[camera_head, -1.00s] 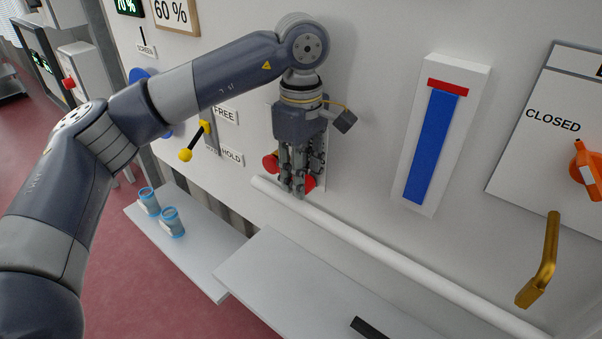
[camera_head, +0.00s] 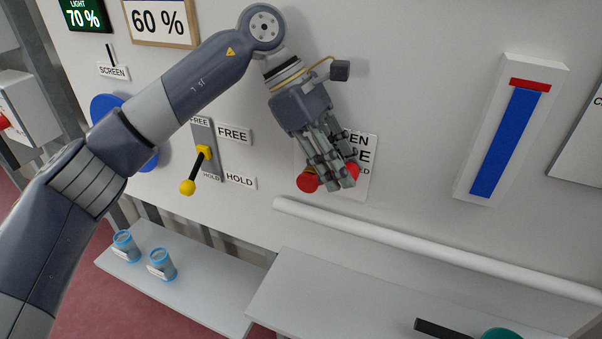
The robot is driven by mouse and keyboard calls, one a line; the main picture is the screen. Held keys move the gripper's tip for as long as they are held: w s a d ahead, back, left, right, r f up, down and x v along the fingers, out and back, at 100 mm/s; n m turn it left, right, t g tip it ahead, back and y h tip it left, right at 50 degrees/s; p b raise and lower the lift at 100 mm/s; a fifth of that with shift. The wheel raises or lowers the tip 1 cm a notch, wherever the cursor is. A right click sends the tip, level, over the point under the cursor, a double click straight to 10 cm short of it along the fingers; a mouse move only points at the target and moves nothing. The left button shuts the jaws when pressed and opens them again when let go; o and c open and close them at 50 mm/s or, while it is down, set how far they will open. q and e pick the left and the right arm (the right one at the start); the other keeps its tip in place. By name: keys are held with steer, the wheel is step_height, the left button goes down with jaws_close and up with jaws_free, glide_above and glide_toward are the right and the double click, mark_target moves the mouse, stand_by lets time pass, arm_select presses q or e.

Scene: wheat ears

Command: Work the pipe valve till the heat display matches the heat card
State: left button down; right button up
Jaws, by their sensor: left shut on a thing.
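My left gripper (camera_head: 336,182) comes in from the upper left and is shut on a red handle (camera_head: 307,181), whose red ends show on both sides of the fingers. The middle of the handle is hidden by the fingers. A sign (camera_head: 362,170) behind it is partly covered. A green-lit display (camera_head: 84,17) at the upper left reads LIGHT 70 %, and a wood-framed card (camera_head: 159,20) beside it reads 60 %. No display or card marked heat shows, and I cannot tell whether the red handle is the pipe valve. My right gripper is not in view.
A yellow-knobbed lever (camera_head: 195,170) points down beside FREE and HOLD labels. A blue strip gauge (camera_head: 505,143) with a red top is on the wall at right. A white rail (camera_head: 430,253) runs below. Two blue-lidded jars (camera_head: 162,264) stand on the lower shelf (camera_head: 205,296).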

arm_select(q)
steer(key=shift+w+a+r+g+h+b, duration=0.3)
steer(key=shift+a+r+h+b, duration=0.3)
steer(key=shift+h, duration=0.4)
steer(key=c, duration=1.5)
jaws_free()
steer(key=shift+f, duration=0.1)
steer(key=v, duration=1.2)
steer(key=shift+a, duration=0.1)
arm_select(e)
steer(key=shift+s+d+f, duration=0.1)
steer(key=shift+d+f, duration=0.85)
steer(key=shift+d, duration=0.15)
arm_select(q)
steer(key=shift+f, duration=0.1)
